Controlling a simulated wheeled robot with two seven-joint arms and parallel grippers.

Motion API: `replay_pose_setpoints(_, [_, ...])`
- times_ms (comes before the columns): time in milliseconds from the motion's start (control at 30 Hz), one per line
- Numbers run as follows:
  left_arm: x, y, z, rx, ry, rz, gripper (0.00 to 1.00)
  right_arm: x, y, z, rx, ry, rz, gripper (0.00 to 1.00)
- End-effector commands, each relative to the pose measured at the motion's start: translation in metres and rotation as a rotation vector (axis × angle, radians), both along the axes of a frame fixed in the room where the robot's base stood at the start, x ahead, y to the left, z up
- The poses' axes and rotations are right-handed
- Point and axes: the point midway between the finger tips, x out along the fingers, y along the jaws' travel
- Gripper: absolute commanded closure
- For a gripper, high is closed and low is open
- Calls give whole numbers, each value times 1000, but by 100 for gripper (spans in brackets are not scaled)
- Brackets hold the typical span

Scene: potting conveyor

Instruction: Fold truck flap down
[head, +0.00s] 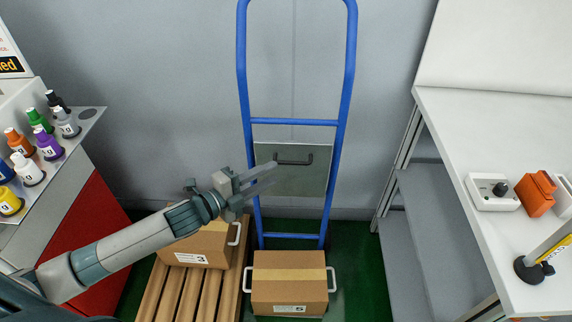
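The blue hand truck (242,60) stands upright against the grey wall. Its flap (305,185) is a flat grey panel with a dark handle (293,161), folded up between the blue rails. My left gripper (272,174) points right in front of the flap's left edge, below and left of the handle. Its two pale fingers are apart with nothing between them; I cannot tell whether they touch the flap. A cardboard box (290,285) with white side handles and a label marked 5 sits at the truck's foot. My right gripper is not in view.
Another cardboard box (207,246), marked 3, sits on a slatted wooden pallet (184,297), partly behind my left arm. Coloured bottles stand on a rack (78,138) at left. A white bench (460,130) with a control box (492,192) is at right. Green floor (358,270) shows between truck and bench.

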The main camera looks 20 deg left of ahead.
Motion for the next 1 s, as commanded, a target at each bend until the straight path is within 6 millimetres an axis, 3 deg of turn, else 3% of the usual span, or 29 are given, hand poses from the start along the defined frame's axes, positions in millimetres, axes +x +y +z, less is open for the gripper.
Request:
replay_pose_setpoints(400, [49,-28,-7,-1,0,0,72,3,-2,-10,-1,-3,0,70])
replay_pose_setpoints(900, [59,-34,-10,0,1,0,72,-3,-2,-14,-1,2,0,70])
replay_pose_setpoints(933, [59,-34,-10,0,1,0,74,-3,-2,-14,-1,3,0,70])
replay_pose_setpoints(1000, [59,-34,-10,0,1,0,91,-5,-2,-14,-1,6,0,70])
